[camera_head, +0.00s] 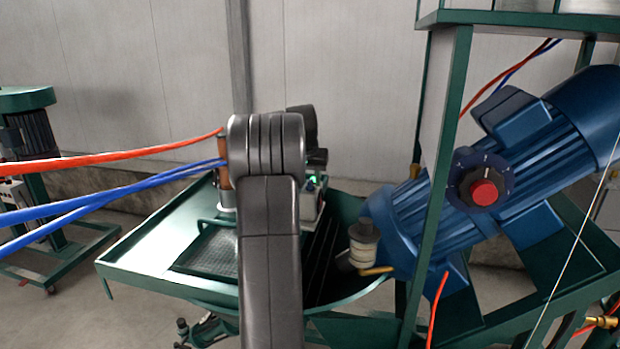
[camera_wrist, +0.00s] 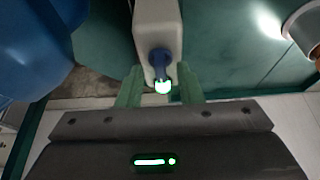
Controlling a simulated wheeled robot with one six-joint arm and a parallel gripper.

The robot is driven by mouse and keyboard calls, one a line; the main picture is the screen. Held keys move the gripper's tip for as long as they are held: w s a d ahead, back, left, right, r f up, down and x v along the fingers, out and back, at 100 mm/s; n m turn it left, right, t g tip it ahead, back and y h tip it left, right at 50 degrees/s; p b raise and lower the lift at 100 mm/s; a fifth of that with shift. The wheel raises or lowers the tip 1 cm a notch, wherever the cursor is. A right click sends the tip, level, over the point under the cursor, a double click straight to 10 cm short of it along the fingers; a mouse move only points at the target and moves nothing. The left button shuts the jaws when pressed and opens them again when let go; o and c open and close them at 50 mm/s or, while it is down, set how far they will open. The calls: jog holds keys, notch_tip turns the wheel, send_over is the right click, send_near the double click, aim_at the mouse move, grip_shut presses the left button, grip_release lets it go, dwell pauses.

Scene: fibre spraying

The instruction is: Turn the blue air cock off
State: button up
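The blue air cock (camera_wrist: 158,60) sits on the end of a white block (camera_wrist: 156,22) in the wrist view. A bright white-green glow lies at its near end. My gripper (camera_wrist: 160,84) has its two greenish fingers apart, one on each side of the cock, with a visible gap on both sides. I cannot tell how deep the fingers reach along it. In the head view the pale block (camera_head: 312,207) shows just right of my arm with a small green glow on it; my arm hides most of the gripper and the cock.
A green tray table (camera_head: 150,262) with a dark mesh lies under the arm. A large blue motor (camera_head: 540,150) with a red knob (camera_head: 484,193) stands at the right on a green frame (camera_head: 437,190). Red (camera_head: 120,155) and blue hoses (camera_head: 100,200) run in from the left.

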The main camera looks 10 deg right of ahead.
grip_shut()
jog(key=shift+r+n+p, duration=0.1)
jog(key=shift+n+p, duration=0.2)
jog(key=shift+r+n+t+y+p, duration=0.1)
jog(key=shift+n+t+y+p, duration=0.3)
jog(key=shift+n+p, duration=0.45)
jog(key=n+y+p, duration=0.1)
jog(key=n+p, duration=0.1)
jog(key=n, duration=0.1)
jog(key=shift+d+n+y, duration=0.15)
jog(key=shift+n+y, duration=0.15)
jog(key=shift+n, duration=0.05)
jog(key=n+y+p, duration=0.1)
jog(key=n, duration=0.2)
jog(key=n+g+y+p, duration=0.1)
jog(key=n+p, duration=0.1)
jog(key=n, duration=0.1)
jog(key=shift+w+d, duration=0.15)
jog(key=n+g+p, duration=0.1)
jog(key=n, duration=0.2)
jog(key=n+g+y, duration=0.1)
jog(key=n, duration=0.1)
jog(key=shift+w+n+y+p, duration=0.1)
jog(key=shift+n+y+p, duration=0.2)
jog(key=shift+n+p, duration=0.1)
